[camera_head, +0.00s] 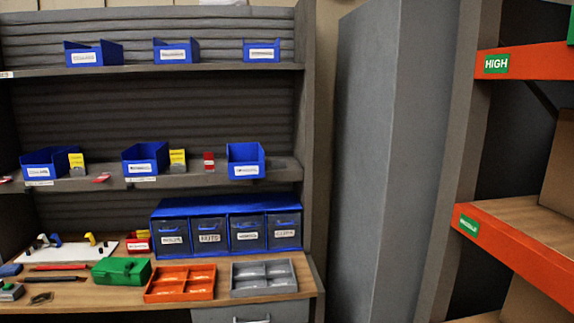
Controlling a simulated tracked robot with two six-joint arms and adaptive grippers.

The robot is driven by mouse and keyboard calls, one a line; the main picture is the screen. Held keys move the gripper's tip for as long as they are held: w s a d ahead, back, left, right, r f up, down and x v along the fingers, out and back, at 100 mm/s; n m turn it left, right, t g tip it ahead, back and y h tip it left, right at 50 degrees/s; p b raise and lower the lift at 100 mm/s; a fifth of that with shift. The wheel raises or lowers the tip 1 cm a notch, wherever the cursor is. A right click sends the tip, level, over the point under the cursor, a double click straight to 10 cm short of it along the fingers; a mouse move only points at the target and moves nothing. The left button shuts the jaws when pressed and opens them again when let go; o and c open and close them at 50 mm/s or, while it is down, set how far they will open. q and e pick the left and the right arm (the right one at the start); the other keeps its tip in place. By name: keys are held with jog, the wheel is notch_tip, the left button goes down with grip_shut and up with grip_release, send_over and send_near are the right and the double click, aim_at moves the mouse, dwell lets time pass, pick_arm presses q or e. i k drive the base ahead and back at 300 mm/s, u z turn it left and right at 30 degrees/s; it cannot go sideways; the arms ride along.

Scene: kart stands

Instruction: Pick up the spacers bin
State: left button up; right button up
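Blue open bins with white labels stand on two shelves, and the label print is too small to read, so I cannot tell which is the spacers bin. The upper shelf holds a left bin (88,54), a middle bin (176,52) and a right bin (262,51). The lower shelf holds a left bin (50,163), a middle bin (145,159) and a right bin (246,161). Neither of my grippers is in view.
Below, a workbench (115,295) holds a blue drawer unit (226,207), a green case (121,271), an orange tray (180,283) and a grey tray (264,278). A tall grey cabinet (390,160) and an orange-edged rack (510,248) stand at right.

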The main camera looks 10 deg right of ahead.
aim_at(245, 160)
jog(key=z, duration=0.15)
jog(key=i, duration=1.05)
jog(key=u, duration=0.05)
